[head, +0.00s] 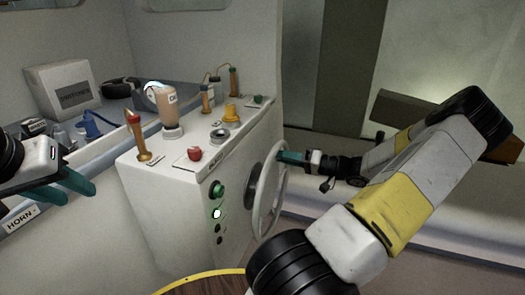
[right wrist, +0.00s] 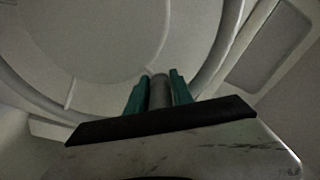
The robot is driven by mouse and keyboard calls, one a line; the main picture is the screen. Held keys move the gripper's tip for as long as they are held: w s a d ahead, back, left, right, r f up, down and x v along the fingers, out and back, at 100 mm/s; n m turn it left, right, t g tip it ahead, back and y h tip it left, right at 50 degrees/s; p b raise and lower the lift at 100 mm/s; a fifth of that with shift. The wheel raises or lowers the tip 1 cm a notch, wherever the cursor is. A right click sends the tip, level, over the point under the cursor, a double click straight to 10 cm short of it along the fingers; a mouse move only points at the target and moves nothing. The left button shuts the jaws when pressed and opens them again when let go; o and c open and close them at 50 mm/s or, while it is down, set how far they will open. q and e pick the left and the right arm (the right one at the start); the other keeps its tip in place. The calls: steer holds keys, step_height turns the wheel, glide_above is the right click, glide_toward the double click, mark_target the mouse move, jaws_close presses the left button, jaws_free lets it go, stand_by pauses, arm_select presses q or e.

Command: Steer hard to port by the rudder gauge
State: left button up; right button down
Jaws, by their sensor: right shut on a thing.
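The grey steering wheel (head: 264,219) stands upright on the side of the white console (head: 160,195). My right gripper (head: 283,156) is at the upper part of its rim. In the right wrist view its teal fingers close on a grey rounded piece of the wheel (right wrist: 160,93), and the curved rim (right wrist: 222,50) runs behind them. My left gripper (head: 80,192) is at the left, its teal fingers apart and empty, away from the wheel. A small round dial (head: 152,88) shows partly behind a bottle. I cannot tell whether it is the rudder gauge, and its reading is too small to make out.
A grey box (head: 63,90) stands on the shelf behind. Green buttons (head: 217,189) sit beside the wheel.

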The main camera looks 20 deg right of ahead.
steer(key=c, duration=1.5)
jaws_free()
steer(key=shift+s+a, duration=0.1)
steer(key=v, duration=0.7)
steer(key=shift+s+d, duration=0.3)
steer(key=shift+d, duration=0.05)
